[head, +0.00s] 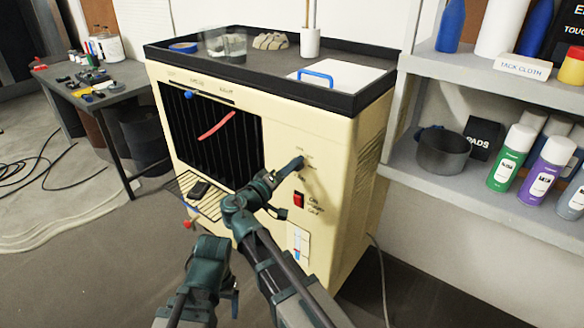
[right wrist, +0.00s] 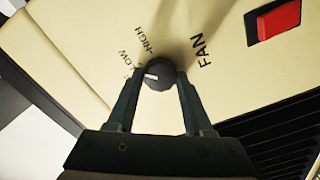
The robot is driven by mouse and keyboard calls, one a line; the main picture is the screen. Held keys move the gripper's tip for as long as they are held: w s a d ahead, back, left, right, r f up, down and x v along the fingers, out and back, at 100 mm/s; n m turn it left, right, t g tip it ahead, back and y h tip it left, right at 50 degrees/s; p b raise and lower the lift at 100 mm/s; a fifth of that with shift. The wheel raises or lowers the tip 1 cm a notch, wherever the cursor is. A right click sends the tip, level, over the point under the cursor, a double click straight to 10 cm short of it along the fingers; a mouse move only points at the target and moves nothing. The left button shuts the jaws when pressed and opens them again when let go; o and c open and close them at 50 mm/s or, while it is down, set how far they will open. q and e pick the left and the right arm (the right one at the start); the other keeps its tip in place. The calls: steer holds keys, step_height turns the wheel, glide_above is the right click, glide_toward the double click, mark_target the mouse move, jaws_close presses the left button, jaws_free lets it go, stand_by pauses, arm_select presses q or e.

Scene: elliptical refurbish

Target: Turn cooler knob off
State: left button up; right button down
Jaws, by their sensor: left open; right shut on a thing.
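The cooler (head: 345,165) is a large cream cabinet. Its round dark fan knob (right wrist: 159,75) shows in the right wrist view, with a white pointer mark facing left. LOW and HIGH are printed to its upper left and FAN to its right; lettering behind the left finger is partly hidden. My right gripper (right wrist: 157,85) has one finger on each side of the knob and is shut on it. In the head view, my right gripper (head: 292,168) reaches the upper right of the cooler's front. My left gripper (head: 212,250) is low in front of the cooler, away from the knob; its fingers are hardly visible.
A red rocker switch (head: 299,199) sits below the knob area. A black grille (head: 213,135) fills the front's left side, with a small wire shelf (head: 200,195) below. Shelves (head: 440,180) with spray cans stand at right, a workbench (head: 90,85) at left.

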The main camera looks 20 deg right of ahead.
arm_select(q)
steer(key=shift+f, duration=0.1)
arm_select(e)
steer(key=shift+f+n, duration=0.15)
steer(key=shift+n, duration=4.05)
steer(key=shift+c, duration=1.5)
jaws_free()
